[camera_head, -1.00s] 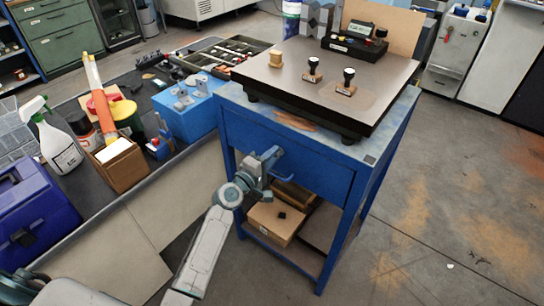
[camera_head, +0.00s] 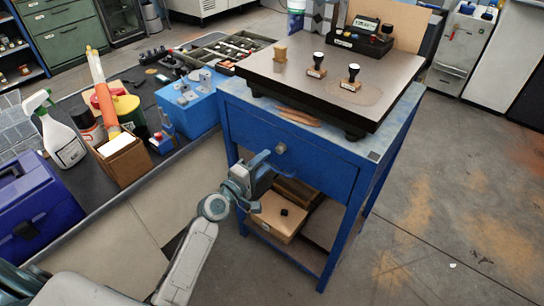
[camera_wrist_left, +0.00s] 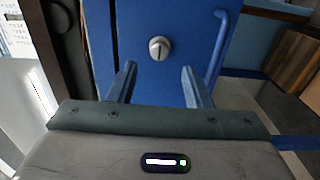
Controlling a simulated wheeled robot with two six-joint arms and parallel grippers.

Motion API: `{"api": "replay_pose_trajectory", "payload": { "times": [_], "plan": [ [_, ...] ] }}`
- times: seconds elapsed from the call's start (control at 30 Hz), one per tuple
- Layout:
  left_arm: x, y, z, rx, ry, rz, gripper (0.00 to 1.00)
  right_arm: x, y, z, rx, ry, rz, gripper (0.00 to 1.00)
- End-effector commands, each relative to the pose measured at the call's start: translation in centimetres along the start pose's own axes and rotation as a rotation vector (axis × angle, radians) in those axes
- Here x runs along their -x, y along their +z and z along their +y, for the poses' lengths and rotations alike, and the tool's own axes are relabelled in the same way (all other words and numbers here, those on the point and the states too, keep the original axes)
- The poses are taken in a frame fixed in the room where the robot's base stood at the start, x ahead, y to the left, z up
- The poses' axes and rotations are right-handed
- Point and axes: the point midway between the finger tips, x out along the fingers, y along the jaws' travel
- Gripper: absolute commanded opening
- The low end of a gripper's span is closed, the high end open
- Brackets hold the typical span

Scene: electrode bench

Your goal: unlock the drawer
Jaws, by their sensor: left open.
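The blue drawer front (camera_head: 300,160) of the workbench carries a round silver lock knob (camera_head: 281,148). In the left wrist view the lock knob (camera_wrist_left: 159,48) shows a slot that runs roughly up and down. A blue bar handle (camera_wrist_left: 218,50) is to its right there. My left gripper (camera_head: 262,174) is just below and left of the knob in the head view. Its open fingers (camera_wrist_left: 158,78) point at the drawer front, with the knob ahead of the gap between them. Nothing is held. The drawer looks closed. My right gripper is not in view.
A dark surface plate (camera_head: 335,85) with two stamps and a small wooden block lies on the bench. A cardboard box (camera_head: 278,215) is on the shelf below. A cluttered side table with a blue box (camera_head: 190,105) stands at the left. The floor at the right is clear.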

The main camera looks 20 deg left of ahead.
Motion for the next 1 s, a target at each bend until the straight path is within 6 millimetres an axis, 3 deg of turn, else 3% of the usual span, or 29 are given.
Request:
{"api": "replay_pose_trajectory", "payload": {
  "times": [0.1,0.3,0.47,0.87,1.0],
  "plan": [
    [2.4,0.0,-0.2,-0.002,-0.002,-0.001,0.45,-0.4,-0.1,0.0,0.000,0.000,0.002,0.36],
    [4.6,0.0,-0.1,-0.001,-0.001,0.001,0.45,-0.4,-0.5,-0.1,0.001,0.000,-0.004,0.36],
    [5.0,0.0,0.0,0.001,0.000,0.000,0.45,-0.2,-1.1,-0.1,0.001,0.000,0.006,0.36],
    [4.9,0.0,0.0,0.001,0.000,0.001,0.45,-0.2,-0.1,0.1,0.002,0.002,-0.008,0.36],
    [5.0,-0.4,-2.1,-0.026,-0.041,0.013,0.45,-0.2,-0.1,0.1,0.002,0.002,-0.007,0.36]
  ]
}}
